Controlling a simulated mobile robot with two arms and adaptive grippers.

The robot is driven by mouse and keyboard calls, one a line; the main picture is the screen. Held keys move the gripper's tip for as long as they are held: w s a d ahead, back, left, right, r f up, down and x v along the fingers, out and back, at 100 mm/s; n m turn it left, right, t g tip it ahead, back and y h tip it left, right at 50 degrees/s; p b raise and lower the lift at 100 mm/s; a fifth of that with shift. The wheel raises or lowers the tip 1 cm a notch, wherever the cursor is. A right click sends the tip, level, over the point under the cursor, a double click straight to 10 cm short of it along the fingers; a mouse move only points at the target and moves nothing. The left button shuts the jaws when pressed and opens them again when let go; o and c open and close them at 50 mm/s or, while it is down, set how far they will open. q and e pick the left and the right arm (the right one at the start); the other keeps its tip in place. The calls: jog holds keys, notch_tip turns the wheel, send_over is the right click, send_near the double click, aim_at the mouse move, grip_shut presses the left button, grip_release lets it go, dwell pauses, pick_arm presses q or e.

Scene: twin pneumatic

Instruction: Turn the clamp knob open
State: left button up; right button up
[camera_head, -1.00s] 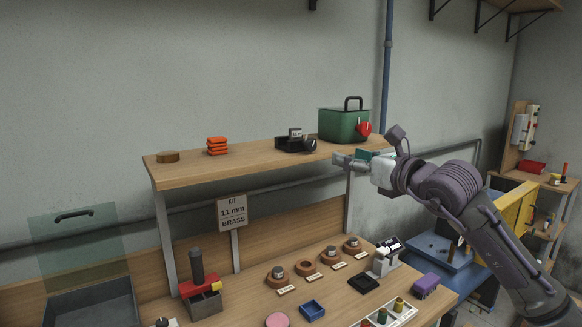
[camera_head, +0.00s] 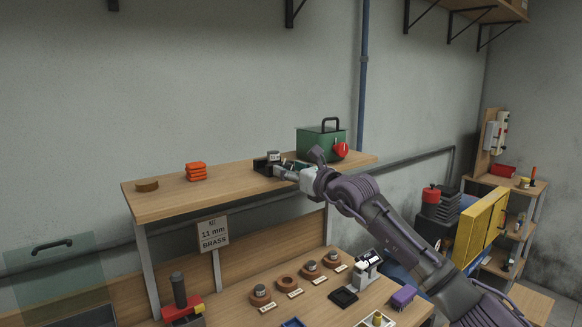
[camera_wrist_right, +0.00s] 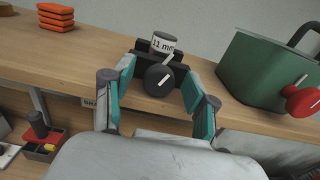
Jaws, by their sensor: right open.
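The clamp (camera_head: 262,167) is a small black block on the upper wooden shelf, also seen in the right wrist view (camera_wrist_right: 146,55). A part labelled "11 mm" (camera_wrist_right: 165,42) sits upright in its top. Its round black knob (camera_wrist_right: 158,80) with a white line faces my right wrist camera. The line is tilted, running from lower left to upper right. My right gripper (camera_head: 280,170) is open in front of the clamp, its teal-padded fingers on either side of the knob in the right wrist view (camera_wrist_right: 160,92), apart from it. My left gripper is not in view.
A green box (camera_head: 320,143) with a red knob (camera_head: 341,149) stands close right of the clamp. Orange stacked pieces (camera_head: 196,172) and a brown disc (camera_head: 147,185) lie left on the shelf (camera_head: 220,187). The bench below holds several round brown stands.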

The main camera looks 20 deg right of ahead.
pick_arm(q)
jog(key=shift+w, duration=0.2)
pick_arm(e)
jog(key=shift+c, duration=1.3)
grip_shut()
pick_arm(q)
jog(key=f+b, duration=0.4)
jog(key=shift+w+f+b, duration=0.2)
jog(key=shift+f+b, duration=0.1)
pick_arm(e)
jog(key=n, duration=0.4)
jog(key=shift+a+n, duration=0.1)
jog(key=shift+n, duration=0.3)
jog(key=shift+o, duration=1.3)
grip_release()
